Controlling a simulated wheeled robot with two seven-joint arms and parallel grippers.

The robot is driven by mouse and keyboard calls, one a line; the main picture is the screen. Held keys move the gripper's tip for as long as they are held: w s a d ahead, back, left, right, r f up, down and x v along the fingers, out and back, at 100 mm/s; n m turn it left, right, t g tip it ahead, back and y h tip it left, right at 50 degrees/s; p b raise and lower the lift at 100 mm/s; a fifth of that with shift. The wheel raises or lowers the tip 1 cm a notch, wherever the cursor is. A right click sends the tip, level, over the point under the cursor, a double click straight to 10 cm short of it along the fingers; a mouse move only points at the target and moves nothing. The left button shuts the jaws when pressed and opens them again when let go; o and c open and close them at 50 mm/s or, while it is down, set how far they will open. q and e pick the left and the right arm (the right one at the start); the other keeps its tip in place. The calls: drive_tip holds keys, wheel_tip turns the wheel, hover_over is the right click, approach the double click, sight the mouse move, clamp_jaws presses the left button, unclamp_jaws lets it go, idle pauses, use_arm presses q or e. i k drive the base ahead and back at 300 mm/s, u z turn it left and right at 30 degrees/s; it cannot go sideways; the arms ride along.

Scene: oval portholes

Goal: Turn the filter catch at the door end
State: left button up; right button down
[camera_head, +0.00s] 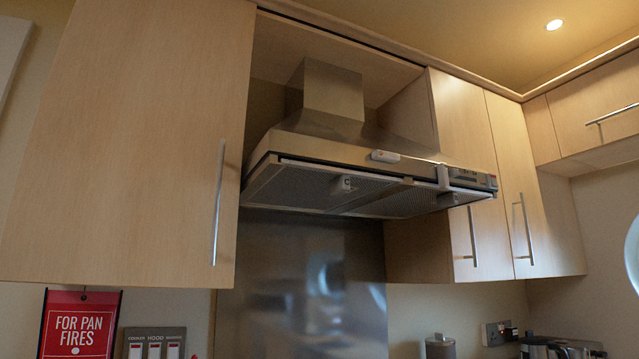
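The steel range hood (345,145) hangs between wall cabinets, its underside tilted into view. Two mesh filters show beneath it, a left one (290,188) and a right one (405,202). A small pale catch-like block (346,184) with a dark mark sits near the middle of the underside. A second pale, angular piece (443,178) is at the right front, with a small dark block (450,198) below it. I cannot tell which end is the door end, as no door to the room shows. Neither gripper is in view.
A large cabinet door (130,140) with a long bar handle (218,205) borders the hood on the left. Cabinets (470,150) stand at its right. A white fitting (384,156) is on the hood's front edge. A canister (440,347) stands below; space under the hood looks clear.

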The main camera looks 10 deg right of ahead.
sight(381, 154)
drive_tip(key=u, duration=2.25)
drive_tip(key=k, duration=1.15)
drive_tip(key=z, duration=1.55)
drive_tip(key=i, duration=0.5)
drive_tip(key=z, duration=0.1)
